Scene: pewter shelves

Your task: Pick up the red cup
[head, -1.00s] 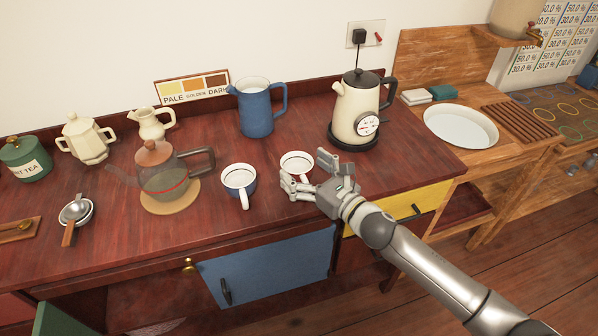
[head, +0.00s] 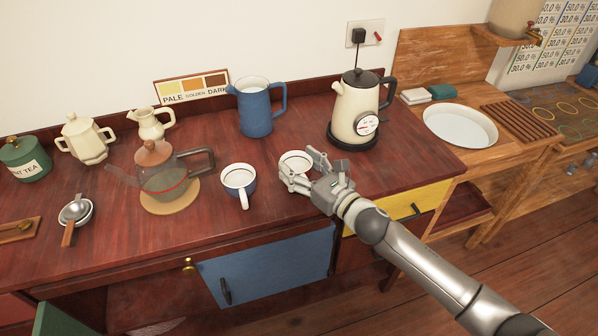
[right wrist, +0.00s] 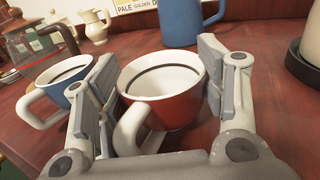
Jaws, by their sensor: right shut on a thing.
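The red cup (right wrist: 172,105) has a white inside and a white handle; in the right wrist view it stands between the two fingers, handle towards the palm. In the head view its white rim (head: 296,160) shows, and my right gripper (head: 308,172) hides most of its body. My right gripper, also in the right wrist view (right wrist: 160,95), is shut on the red cup from the near side. The cup appears upright at counter level. My left gripper is not in view.
A blue cup (head: 239,182) stands close left of the red cup. A cream kettle (head: 354,110) on a dark base stands behind right, and a blue jug (head: 256,108) behind. A glass teapot (head: 163,180) is further left. The counter front (head: 290,215) is clear.

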